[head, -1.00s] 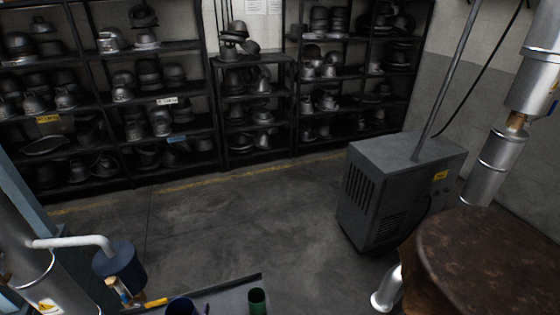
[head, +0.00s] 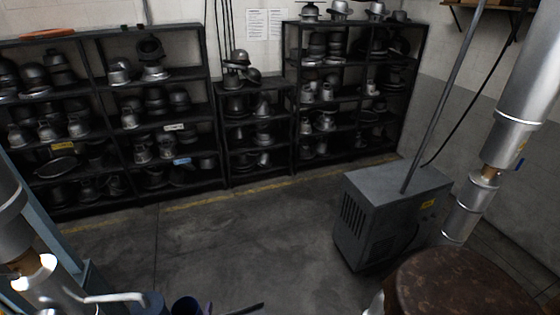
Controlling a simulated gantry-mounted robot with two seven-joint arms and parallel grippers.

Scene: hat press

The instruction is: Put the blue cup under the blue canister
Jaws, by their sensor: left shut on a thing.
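The blue cup (head: 185,306) shows only its dark blue rim and opening at the bottom edge of the head view. My left gripper (head: 208,308) is shut on it; only a small purplish sliver of the gripper shows at the cup's right side, and the rest is cut off. The blue canister (head: 148,303) is just left of the cup, at the end of a pale bent pipe (head: 103,298). Only its top shows, so its underside is hidden. The cup is beside the canister in the picture; I cannot tell their relative heights. My right gripper is not in view.
A round rusty brown top (head: 465,285) stands at the lower right. A grey vented machine (head: 395,215) stands behind it. Dark shelves (head: 110,140) full of metal hat forms line the back. The middle floor (head: 240,240) is clear.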

